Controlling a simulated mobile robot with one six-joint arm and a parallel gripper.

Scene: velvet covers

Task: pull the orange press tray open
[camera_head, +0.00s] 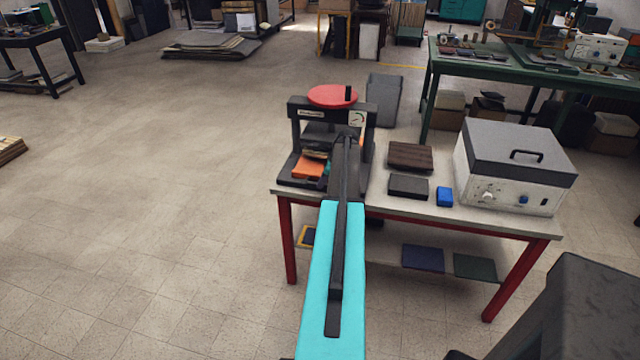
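The black press (299,125) with a red round handwheel (332,95) stands at the left end of a work table. Its orange tray (308,168) shows low in the press opening, with a small brown item (316,153) at its back. My arm reaches over the table to the press and covers its right part. My gripper (328,167) is mostly hidden beside the arm's far end, at the right side of the orange tray. I cannot tell whether it touches the tray or how its fingers stand.
On the table (400,210) lie a brown ribbed block (410,156), a dark grey block (408,186) and a blue block (445,196). A white box with a grey lid (515,165) stands at the right. The floor left of the table is clear.

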